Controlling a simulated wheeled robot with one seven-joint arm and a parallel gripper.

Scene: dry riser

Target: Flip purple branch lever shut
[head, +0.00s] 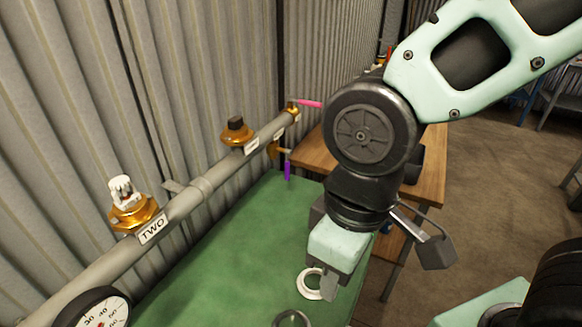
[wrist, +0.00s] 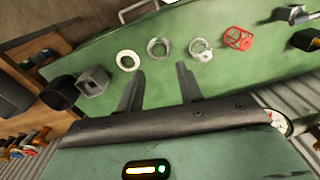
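The purple branch lever (head: 287,170) hangs roughly straight down from a brass valve at the far end of the grey pipe (head: 205,187), in the head view. I cannot make it out in the wrist view. My gripper (head: 332,284) points down over the green table, nearer the camera and to the right of the lever, well apart from it. In the wrist view my gripper (wrist: 158,85) has its two dark fingers spread with nothing between them.
A pink lever (head: 309,104) sticks out at the pipe's far end. Brass fittings, a "TWO" label (head: 152,229) and a gauge (head: 93,310) line the pipe. A wooden table (head: 312,150) stands behind.

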